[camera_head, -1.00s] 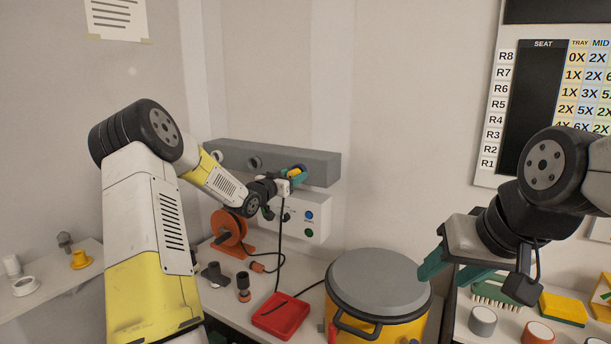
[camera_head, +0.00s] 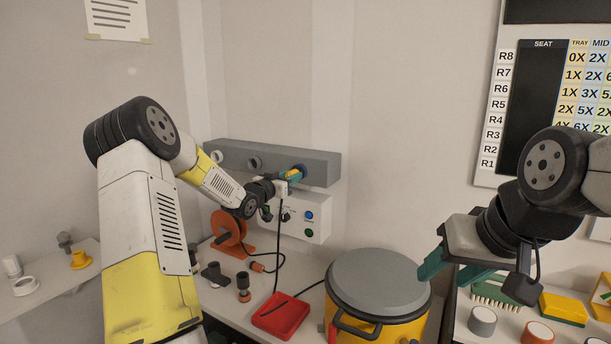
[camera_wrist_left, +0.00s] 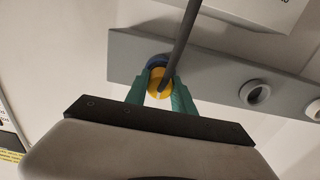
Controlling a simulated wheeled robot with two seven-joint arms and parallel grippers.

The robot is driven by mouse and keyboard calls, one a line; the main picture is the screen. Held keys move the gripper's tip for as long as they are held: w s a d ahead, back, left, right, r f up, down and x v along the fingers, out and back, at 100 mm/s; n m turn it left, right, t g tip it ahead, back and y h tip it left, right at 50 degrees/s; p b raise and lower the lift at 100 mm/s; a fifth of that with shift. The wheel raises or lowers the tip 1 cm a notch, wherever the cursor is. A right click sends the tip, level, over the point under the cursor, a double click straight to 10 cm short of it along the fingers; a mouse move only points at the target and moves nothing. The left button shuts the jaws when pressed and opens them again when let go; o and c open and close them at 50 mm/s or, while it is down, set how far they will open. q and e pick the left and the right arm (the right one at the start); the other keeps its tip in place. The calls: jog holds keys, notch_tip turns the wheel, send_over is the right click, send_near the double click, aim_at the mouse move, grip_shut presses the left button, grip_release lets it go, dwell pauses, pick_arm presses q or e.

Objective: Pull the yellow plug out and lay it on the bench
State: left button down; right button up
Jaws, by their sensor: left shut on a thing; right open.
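The yellow plug (camera_head: 293,175) is at the right end of the grey socket bar (camera_head: 225,155) on the wall. In the left wrist view the yellow plug (camera_wrist_left: 159,83) sits between the green fingers, with a blue ring (camera_wrist_left: 158,61) behind it at the bar. My left gripper (camera_head: 291,177) is shut on the plug; it also shows in the left wrist view (camera_wrist_left: 160,92). I cannot tell how deep the plug sits in its socket. My right gripper (camera_head: 478,280) is open and empty, over the right side of the bench.
A yellow drum with a grey lid (camera_head: 378,282) stands on the bench (camera_head: 225,290). A red tray (camera_head: 281,317), an orange reel (camera_head: 229,232) and dark fittings (camera_head: 243,289) lie left of it. A white control box (camera_head: 310,215) hangs below the bar. A dark cable crosses the left wrist view.

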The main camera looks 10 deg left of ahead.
pick_arm(q)
jog(key=shift+v, duration=2.15)
jog(key=shift+s, duration=0.1)
jog(key=shift+f, duration=0.1)
